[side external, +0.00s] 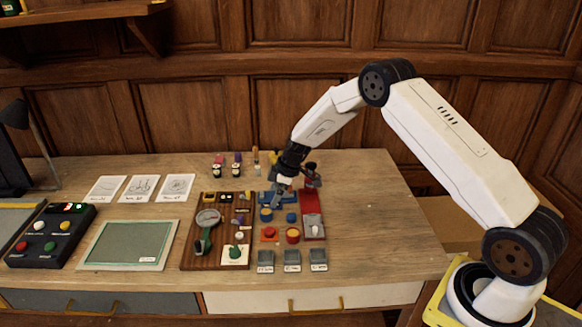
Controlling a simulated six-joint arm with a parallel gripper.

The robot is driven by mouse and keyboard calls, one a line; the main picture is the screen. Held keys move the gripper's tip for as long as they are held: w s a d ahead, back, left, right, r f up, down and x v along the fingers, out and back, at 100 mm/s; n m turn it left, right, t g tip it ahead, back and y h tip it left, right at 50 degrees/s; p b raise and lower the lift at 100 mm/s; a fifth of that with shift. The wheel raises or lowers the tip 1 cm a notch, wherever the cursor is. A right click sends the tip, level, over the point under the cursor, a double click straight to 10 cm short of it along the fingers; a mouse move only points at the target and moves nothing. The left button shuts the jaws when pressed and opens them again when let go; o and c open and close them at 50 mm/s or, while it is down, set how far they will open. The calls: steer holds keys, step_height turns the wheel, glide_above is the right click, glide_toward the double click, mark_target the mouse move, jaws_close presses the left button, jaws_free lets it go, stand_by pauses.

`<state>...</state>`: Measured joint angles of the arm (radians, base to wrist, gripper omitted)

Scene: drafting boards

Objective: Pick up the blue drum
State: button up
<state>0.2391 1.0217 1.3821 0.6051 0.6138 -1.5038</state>
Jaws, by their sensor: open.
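Two small blue round pieces stand side by side near the middle of the table, a left one (266,215) and a right one (291,217). I cannot tell which of them is the blue drum. My gripper (281,192) is open and points down just behind them, over a blue flat part. Its fingertips are small and partly lost against the blue and dark shapes there. I see nothing held between them.
A red piece (270,232) and a red-and-yellow one (292,236) stand in front. Grey blocks (292,258) line the front. The table's right side (375,215) is clear.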

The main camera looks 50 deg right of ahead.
mark_target(266, 212)
steer(key=shift+x, duration=1)
steer(key=shift+f, duration=0.1)
steer(key=shift+x, duration=2.55)
steer(key=shift+d, duration=0.1)
jaws_close()
